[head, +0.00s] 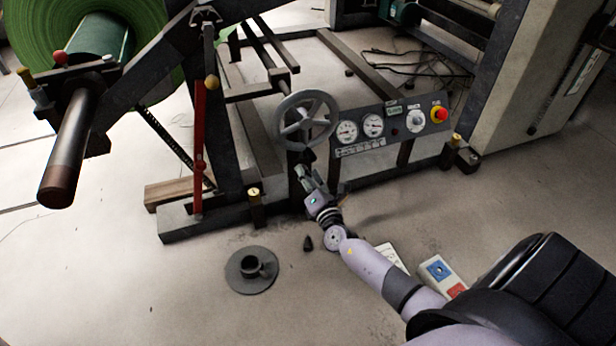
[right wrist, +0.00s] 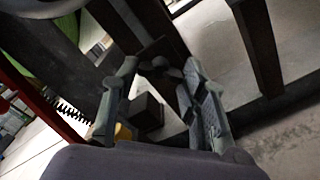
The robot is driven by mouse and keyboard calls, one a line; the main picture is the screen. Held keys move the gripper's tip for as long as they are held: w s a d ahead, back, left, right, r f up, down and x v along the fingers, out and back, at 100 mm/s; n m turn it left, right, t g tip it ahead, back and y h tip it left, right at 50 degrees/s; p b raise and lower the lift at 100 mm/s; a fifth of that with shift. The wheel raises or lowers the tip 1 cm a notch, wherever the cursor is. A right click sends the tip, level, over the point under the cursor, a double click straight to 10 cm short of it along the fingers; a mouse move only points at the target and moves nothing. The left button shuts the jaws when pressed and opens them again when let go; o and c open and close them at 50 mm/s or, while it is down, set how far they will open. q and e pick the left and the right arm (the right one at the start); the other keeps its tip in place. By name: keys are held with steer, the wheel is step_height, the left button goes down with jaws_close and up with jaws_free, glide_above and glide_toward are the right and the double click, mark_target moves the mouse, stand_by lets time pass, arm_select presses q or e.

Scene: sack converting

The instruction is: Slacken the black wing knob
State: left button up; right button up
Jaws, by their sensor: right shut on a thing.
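The black wing knob (right wrist: 159,64) shows in the right wrist view as a dark piece with rounded lobes, between my fingertips. My right gripper (right wrist: 162,72) is shut on it, one finger on each side. In the head view my right gripper (head: 304,174) reaches up to the machine frame just below the grey handwheel (head: 306,118). There the knob is small and dark, and I cannot make out its outline or its turn. My left gripper is not in view.
A gauge panel (head: 390,126) with a red button stands right of the handwheel. A red lever (head: 199,145) and dark frame are on the left. On the floor are a round dark base (head: 251,285), a small dark piece (head: 308,243) and a box (head: 440,272).

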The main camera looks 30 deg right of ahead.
steer(key=o, duration=1.2)
steer(key=shift+c, duration=0.2)
steer(key=v, duration=1.2)
steer(key=shift+s+a, duration=0.1)
